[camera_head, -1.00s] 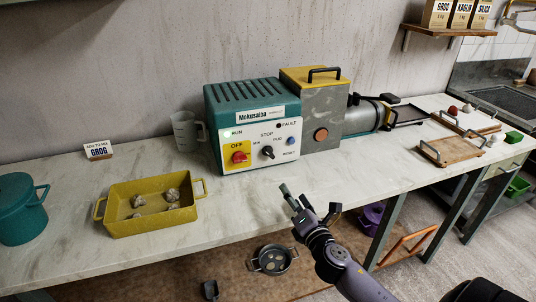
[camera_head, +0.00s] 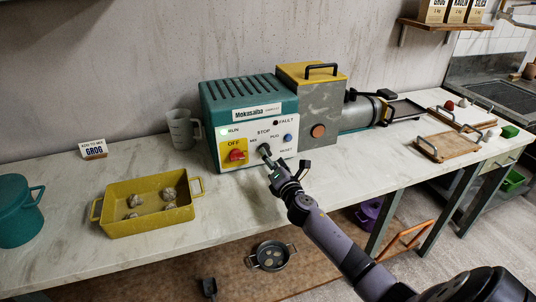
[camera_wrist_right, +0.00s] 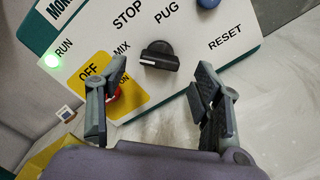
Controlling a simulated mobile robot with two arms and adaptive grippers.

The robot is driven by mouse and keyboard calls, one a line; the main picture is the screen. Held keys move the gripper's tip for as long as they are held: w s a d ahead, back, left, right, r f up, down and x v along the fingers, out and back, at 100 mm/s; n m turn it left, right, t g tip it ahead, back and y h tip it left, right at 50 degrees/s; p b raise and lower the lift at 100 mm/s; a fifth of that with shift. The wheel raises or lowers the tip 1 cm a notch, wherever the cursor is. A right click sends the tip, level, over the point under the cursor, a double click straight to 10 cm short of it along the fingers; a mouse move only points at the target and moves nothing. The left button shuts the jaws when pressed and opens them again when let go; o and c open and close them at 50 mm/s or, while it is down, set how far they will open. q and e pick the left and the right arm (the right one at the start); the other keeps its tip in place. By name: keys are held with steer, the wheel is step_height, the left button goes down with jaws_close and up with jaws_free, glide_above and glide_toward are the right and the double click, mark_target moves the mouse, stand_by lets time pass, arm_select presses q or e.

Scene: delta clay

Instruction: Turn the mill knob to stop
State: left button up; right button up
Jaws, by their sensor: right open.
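The black mill knob (camera_head: 264,150) is on the white front panel of the teal Mokusaiba machine (camera_head: 250,103). In the right wrist view the knob (camera_wrist_right: 159,56) sits below the STOP label, between MIX and PUG. Its white pointer mark is at its left end, toward MIX. My right gripper (camera_head: 286,167) is open just in front of the panel. In the right wrist view its fingers (camera_wrist_right: 161,78) stand left and right of the knob, apart from it. The left gripper is not in view.
A red switch (camera_head: 237,155) on a yellow OFF plate is left of the knob, partly behind a finger in the wrist view. A green RUN light (camera_wrist_right: 53,60) glows. A blue RESET button (camera_head: 288,137) is to the right. A yellow tray (camera_head: 150,222) stands front left.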

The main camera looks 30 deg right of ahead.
steer(key=shift+x, duration=1.8)
steer(key=c, duration=1.2)
steer(key=shift+o, duration=0.2)
steer(key=m, duration=0.3)
steer(key=shift+m+b, duration=0.3)
steer(key=shift+b, duration=0.05)
steer(key=shift+m, duration=2)
